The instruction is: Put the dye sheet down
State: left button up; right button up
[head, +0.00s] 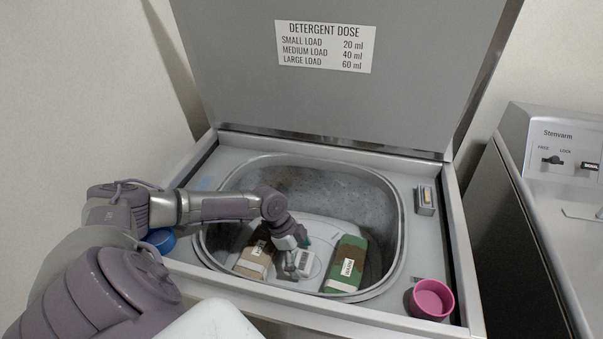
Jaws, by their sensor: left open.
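My left gripper (293,268) reaches down into the washer tub (398,225) and is open. A small white piece with a grey mark (305,262), perhaps the dye sheet, is right beside its fingers on the tub bottom. I cannot tell whether the fingers touch it. A tan folded cloth with a white label (255,260) lies to the left of the gripper. A green and brown camouflage folded cloth with a white label (347,266) lies to the right. My right gripper is not in view.
The grey lid (330,100) stands open behind the tub, with a detergent dose sign (325,47). A pink cup (432,298) stands on the front right rim. A small box (425,200) sits on the right rim. A blue round thing (161,240) is at the left, partly behind my arm.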

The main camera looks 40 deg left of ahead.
pick_arm(q)
jog(key=v, duration=1.2)
